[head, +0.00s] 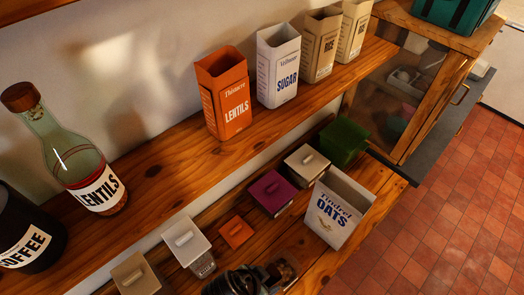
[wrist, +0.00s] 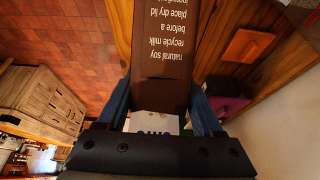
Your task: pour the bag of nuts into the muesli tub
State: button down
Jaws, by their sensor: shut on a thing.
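My gripper (wrist: 161,95) is shut on a dark brown packet (wrist: 160,45) with white printed text, which stands between its two blue fingers in the wrist view. No label reading muesli is visible, so I cannot tell which container is the muesli tub.
A white open oats box (head: 336,208) stands right of my gripper. Lidded containers, including white (head: 187,241), orange (head: 236,232), purple (head: 272,192), cream (head: 306,164) and green (head: 344,141), line the lower shelf. The upper shelf holds lentils (head: 226,95), sugar (head: 279,65) and a bottle (head: 82,165).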

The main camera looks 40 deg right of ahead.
jog(key=a+r+h, duration=0.1)
jog(key=r+h, duration=0.1)
jog(key=a+r+h+b, duration=0.1)
jog(key=h, duration=0.1)
jog(key=shift+a+r, duration=0.2)
jog(key=shift+r, duration=0.2)
jog(key=shift+s+a+r+h+b, duration=0.1)
jog(key=shift+a+r+h+b, duration=0.15)
jog(key=shift+r+h, duration=0.45)
jog(key=a+r+h+b, duration=0.1)
jog(key=a+r+h, duration=0.1)
jog(key=a, duration=0.1)
jog(key=a+r+h+b, duration=0.1)
jog(key=a, duration=0.1)
jog(key=shift+s+t+b, duration=0.2)
jog(key=shift+t+b, duration=0.1)
